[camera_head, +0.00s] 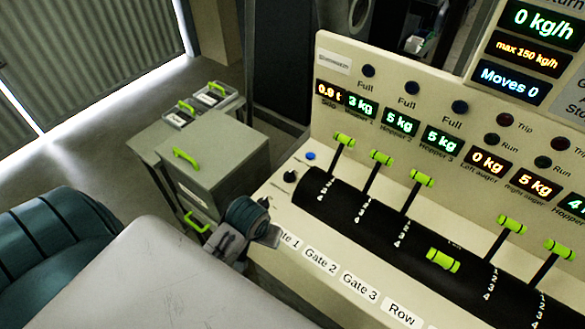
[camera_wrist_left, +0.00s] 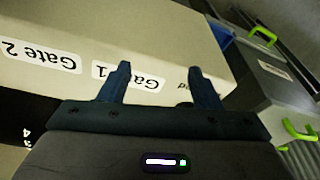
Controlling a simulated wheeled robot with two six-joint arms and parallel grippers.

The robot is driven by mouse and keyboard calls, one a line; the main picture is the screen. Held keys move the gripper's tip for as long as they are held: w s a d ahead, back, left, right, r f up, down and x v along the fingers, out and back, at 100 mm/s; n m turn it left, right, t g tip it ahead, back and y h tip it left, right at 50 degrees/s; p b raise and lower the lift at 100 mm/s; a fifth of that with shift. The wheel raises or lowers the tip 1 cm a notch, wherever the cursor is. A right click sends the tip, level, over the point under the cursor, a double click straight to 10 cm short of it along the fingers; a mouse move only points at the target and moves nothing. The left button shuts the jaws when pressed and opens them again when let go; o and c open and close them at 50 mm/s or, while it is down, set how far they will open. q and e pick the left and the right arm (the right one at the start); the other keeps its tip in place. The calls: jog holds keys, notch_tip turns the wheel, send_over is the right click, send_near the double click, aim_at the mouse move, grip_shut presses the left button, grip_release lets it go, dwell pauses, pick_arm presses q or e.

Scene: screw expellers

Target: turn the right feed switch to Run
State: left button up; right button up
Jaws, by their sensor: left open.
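A black rotary knob (camera_head: 290,177) sits on the left end of the cream control desk, below a small blue button. A second black knob (camera_head: 265,202) is nearer, just above my left gripper. Their labels are too small to read, so I cannot tell whether either is the right feed switch or how it is set. My left gripper (camera_head: 268,236) is over the desk's left front edge, beside the Gate 1 label. My right gripper is out of view.
Green-handled levers (camera_head: 421,179) rise from a black curved cover (camera_head: 370,225) to the right. One green handle (camera_head: 443,260) sits low there. A grey cabinet (camera_head: 210,165) with green handles stands left of the desk. Lit displays (camera_head: 400,122) line the upright panel.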

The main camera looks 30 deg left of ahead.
aim_at(289, 173)
pick_arm(q)
jog(key=w+a+n, duration=0.1)
jog(key=w, duration=0.2)
jog(key=w+n, duration=0.1)
jog(key=w, duration=0.3)
jog(key=w+a+r+n+g, duration=0.1)
jog(key=w+n, duration=0.1)
jog(key=w, duration=0.1)
jog(key=shift+w+a, duration=0.35)
jog(key=shift+w, duration=0.05)
jog(key=w+a+r+n+b, duration=0.1)
jog(key=w+n, duration=0.1)
jog(key=w, duration=0.2)
jog(key=w+a+r+n+g+b, duration=0.1)
jog(key=w+a+n, duration=0.1)
jog(key=w, duration=0.2)
jog(key=w+a+r+n+b, duration=0.1)
jog(key=w+r+n, duration=0.1)
jog(key=w, duration=0.3)
jog(key=shift+a+g+h, duration=0.15)
jog(key=shift+g+h, duration=0.15)
jog(key=shift+h, duration=0.1)
jog(key=shift+f+p, duration=0.55)
jog(key=shift+p, duration=0.4)
notch_tip(289, 173, down, 5)
jog(key=shift+f+p, duration=0.1)
jog(key=shift+p, duration=0.6)
jog(key=shift+f, duration=0.45)
jog(key=shift+c, duration=0.4)
jog(key=c, duration=0.9)
